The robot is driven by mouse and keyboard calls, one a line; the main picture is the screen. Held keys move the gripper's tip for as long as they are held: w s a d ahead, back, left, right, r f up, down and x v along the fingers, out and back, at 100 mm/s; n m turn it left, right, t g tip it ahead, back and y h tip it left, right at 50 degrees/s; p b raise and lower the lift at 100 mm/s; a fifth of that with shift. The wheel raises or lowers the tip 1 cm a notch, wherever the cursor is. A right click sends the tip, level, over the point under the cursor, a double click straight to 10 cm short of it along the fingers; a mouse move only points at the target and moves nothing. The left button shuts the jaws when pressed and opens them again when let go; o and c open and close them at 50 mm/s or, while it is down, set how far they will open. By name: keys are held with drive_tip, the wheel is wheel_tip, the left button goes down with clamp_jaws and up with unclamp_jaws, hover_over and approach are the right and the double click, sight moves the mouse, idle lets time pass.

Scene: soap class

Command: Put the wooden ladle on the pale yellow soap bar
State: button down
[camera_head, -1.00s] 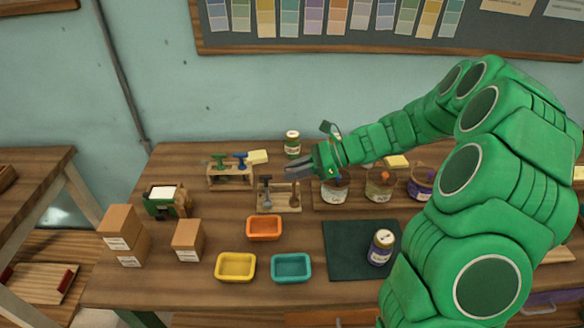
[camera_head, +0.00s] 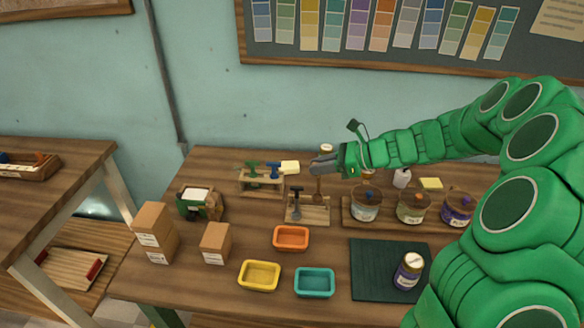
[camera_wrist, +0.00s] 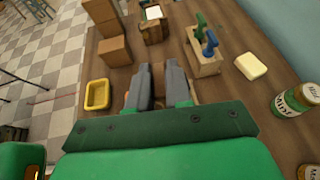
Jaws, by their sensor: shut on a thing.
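My gripper (camera_head: 318,167) is shut on the upper part of the brown wooden ladle (camera_head: 318,190), which hangs down over the small wooden stand (camera_head: 322,217). It looks slightly raised from the stand. In the wrist view, the grey fingers (camera_wrist: 159,78) have a brown piece between them. The pale yellow soap bar (camera_head: 290,167) lies on the table just left of my gripper, beside the rack with green and blue tools; it also shows at the right in the wrist view (camera_wrist: 250,66).
The tool rack (camera_head: 260,184) stands left of the soap. A grey-headed tool (camera_head: 296,203) is in the stand. Glass jars (camera_head: 364,204) stand to the right, with a yellower bar (camera_head: 430,184) behind. Orange (camera_head: 291,238), yellow (camera_head: 259,276) and teal (camera_head: 314,282) trays are in front.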

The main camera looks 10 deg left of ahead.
drive_tip(key=w+a+r+m+t, duration=0.1)
drive_tip(key=w+a+m+t, duration=0.1)
drive_tip(key=w+a, duration=0.35)
drive_tip(key=w+a+r+m+t, duration=0.1)
drive_tip(key=w+a, duration=0.1)
drive_tip(key=w, duration=0.7)
drive_tip(key=w+a+f, duration=0.3)
drive_tip(key=w+f, duration=1)
drive_tip(key=shift+w+h, duration=0.25)
drive_tip(key=shift+h, duration=0.05)
drive_tip(key=shift+a+f, duration=0.1)
drive_tip(key=shift+f, duration=0.05)
drive_tip(key=c, duration=1.1)
unclamp_jaws()
drive_tip(key=shift+o, duration=0.2)
